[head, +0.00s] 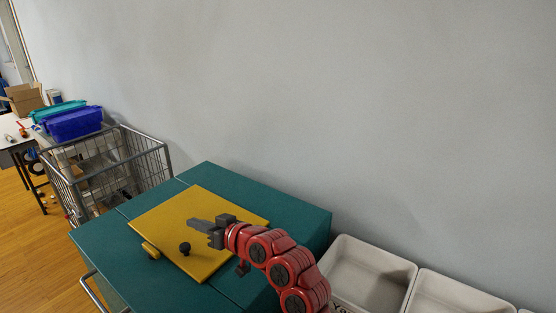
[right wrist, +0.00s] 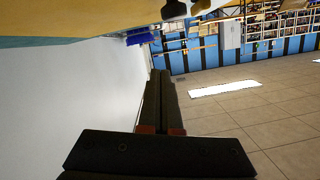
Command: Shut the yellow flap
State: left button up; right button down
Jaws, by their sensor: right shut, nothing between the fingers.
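The yellow flap (head: 165,222) is a square panel on top of a teal box (head: 100,238) in the head view. It looks flat or nearly flat on the box top; I cannot tell whether a small gap remains under it. My left gripper is not in view.
A wire cart (head: 150,150) stands behind the box at the left, near a blue bin (head: 75,123) and a table. White trays (head: 365,262) are at the right of the box. A plain grey wall (head: 350,100) runs behind.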

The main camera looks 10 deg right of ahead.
jog(key=shift+s+a+f+n+b, duration=0.25)
jog(key=shift+f+b, duration=0.1)
jog(key=shift+f, duration=0.1)
jog(key=shift+s+a+f+n+b, duration=0.2)
jog(key=shift+a+f+b, duration=0.1)
jog(key=shift+f, duration=0.1)
jog(key=shift+s+f, duration=0.1)
jog(key=shift+f, duration=0.05)
jog(key=shift+f+b, duration=0.2)
jog(key=shift+b, duration=0.2)
jog(key=shift+a, duration=0.1)
jog(key=shift+s, duration=0.1)
